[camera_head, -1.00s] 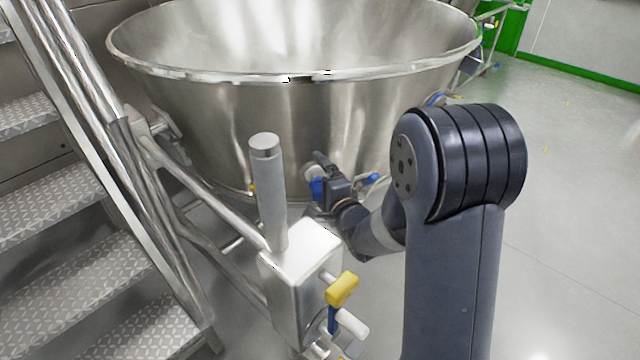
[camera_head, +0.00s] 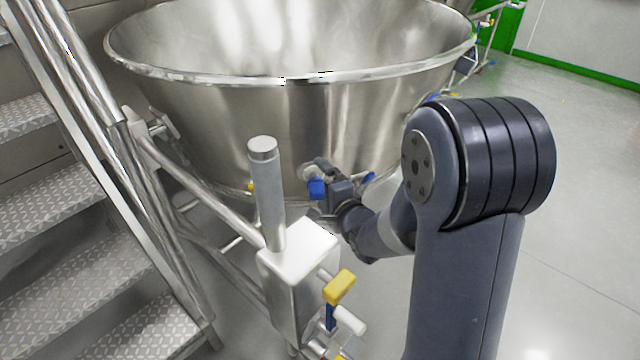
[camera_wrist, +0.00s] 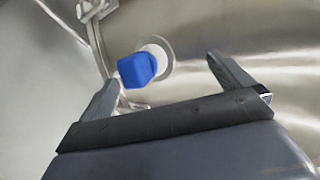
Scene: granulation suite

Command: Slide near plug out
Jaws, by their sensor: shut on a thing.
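The near plug (camera_head: 316,189) has a blue block-shaped head and is low on the front of the steel bowl. In the wrist view the blue head (camera_wrist: 137,69) is between my fingers, close to the left fingertip, in front of a round white port (camera_wrist: 158,56) on the bowl wall. My gripper (camera_head: 326,179) is at the plug in the head view and is shut on it; the right finger's contact is hard to make out in the wrist view (camera_wrist: 165,66). How deep the plug sits in the port cannot be told.
The large open steel bowl (camera_head: 230,110) fills the upper middle. A steel post box (camera_head: 290,265) with a yellow-capped handle (camera_head: 339,287) stands in front, left of my arm. Metal stairs (camera_head: 70,260) are on the left. The floor (camera_head: 590,200) is clear at the right.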

